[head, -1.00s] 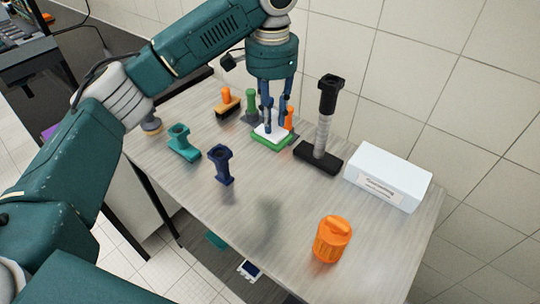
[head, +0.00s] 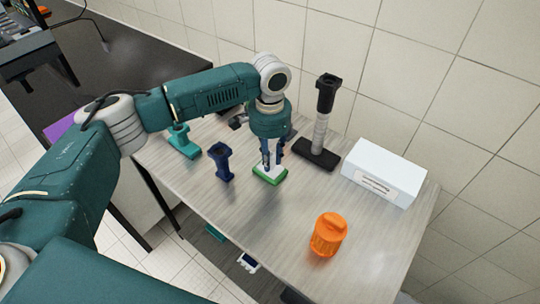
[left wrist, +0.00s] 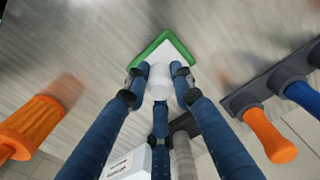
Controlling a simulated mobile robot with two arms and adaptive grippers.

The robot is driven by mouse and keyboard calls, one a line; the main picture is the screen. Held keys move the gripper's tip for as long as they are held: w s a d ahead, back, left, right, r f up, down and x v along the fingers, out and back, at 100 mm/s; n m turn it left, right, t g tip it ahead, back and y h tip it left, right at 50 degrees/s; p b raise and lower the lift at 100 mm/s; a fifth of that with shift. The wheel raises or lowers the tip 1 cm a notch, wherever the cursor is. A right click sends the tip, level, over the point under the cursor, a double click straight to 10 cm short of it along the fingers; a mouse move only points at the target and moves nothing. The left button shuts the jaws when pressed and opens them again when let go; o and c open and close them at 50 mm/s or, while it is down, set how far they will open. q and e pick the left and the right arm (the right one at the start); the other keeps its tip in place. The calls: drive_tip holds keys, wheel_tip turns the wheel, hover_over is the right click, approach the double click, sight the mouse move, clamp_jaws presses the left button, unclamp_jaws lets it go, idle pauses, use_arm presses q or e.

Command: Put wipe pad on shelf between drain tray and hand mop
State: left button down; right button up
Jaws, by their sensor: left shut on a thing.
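The wipe pad is a green plate with a white top and white knob; its green edge (head: 268,180) shows in the head view at the middle of the table. My left gripper (head: 270,158) is upright over it and shut on the knob. In the left wrist view the pad (left wrist: 163,40) lies past the fingers (left wrist: 160,85). I cannot tell whether it touches the tabletop. Below the table's front edge, low down, are a teal piece (head: 214,232) and a white-and-blue piece (head: 248,263), partly hidden by the table. I cannot tell which is the drain tray or hand mop. My right gripper is not in view.
On the table (head: 300,195) stand a teal tool (head: 183,143), a navy tool (head: 221,162), a black-and-grey upright tool (head: 321,125), a white box (head: 384,173) and an orange canister (head: 328,235). A tiled wall rises behind. The tabletop between pad and canister is clear.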

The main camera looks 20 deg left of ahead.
use_arm(q)
drive_tip(key=c, duration=1.5)
unclamp_jaws()
drive_tip(key=shift+f, duration=0.1)
drive_tip(key=shift+o, duration=0.2)
